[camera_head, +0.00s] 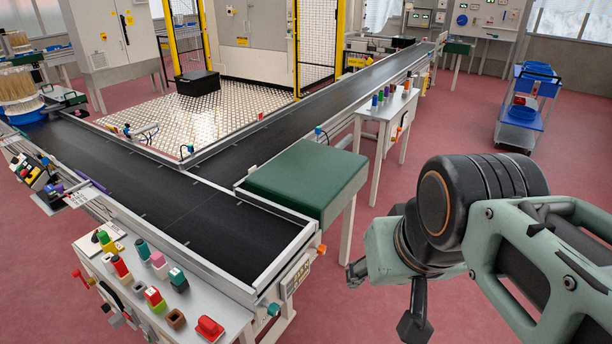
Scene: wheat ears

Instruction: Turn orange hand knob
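The orange hand knob (321,250) is small and sits on the right side of the near end of the conveyor frame, just below the green box-like cover (310,172). My gripper (386,299) is to the right of the knob in the picture, apart from it. Its two dark fingertips are spread, one toward the knob and one lower down, with nothing between them. My wrist and arm links hide part of the gripper's base.
The black conveyor belt (165,195) has metal side rails. A teal knob (273,310) and a small panel (296,277) are near the orange knob. A table with coloured buttons (210,328) stands at the front left.

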